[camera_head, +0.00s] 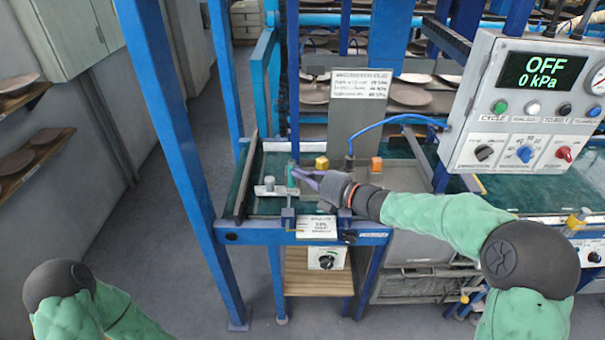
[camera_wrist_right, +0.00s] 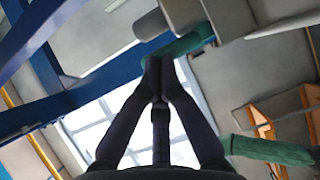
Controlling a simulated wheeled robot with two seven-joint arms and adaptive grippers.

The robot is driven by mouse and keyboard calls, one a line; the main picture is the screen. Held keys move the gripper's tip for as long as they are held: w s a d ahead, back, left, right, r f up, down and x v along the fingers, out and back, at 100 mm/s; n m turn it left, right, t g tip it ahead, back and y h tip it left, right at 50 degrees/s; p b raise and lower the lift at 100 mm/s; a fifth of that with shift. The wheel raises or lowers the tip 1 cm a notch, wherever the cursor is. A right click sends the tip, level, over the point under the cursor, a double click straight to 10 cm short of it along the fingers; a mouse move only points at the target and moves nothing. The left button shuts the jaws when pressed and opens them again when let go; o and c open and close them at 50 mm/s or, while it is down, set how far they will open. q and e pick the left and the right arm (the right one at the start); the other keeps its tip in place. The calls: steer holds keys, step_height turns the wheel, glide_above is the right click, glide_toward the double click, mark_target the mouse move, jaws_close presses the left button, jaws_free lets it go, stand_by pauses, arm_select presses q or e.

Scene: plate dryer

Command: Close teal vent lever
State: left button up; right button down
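The teal vent lever (camera_head: 291,174) stands roughly upright beside a grey metal bar (camera_head: 268,190) on the left part of the blue-framed bench. My right gripper (camera_head: 297,174) reaches in from the right, with its fingertips right at the lever. In the right wrist view, the fingertips (camera_wrist_right: 158,62) come together, and the teal lever (camera_wrist_right: 190,44) lies just beyond them, partly hidden. The fingers look shut with nothing clear between them. Whether they touch the lever cannot be told. My left gripper is outside the picture; only part of its arm shows at the lower left.
A control box reading OFF, 0 kPa (camera_head: 535,105) hangs at right. A blue post (camera_head: 175,150) rises to the left. A knob panel (camera_head: 327,259) sits below.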

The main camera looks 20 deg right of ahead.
steer(key=shift+a+r, duration=0.1)
steer(key=w+a+f+n+g+h+p, duration=0.2)
steer(key=a+n+g+h+p, duration=0.4)
steer(key=h+p, duration=0.6)
steer(key=a+p, duration=0.1)
steer(key=p, duration=1)
steer(key=shift+p, duration=0.4)
steer(key=shift+w+a+f, duration=0.1)
steer(key=shift+a+f, duration=0.1)
steer(key=shift+f, duration=0.05)
steer(key=shift+r, duration=0.1)
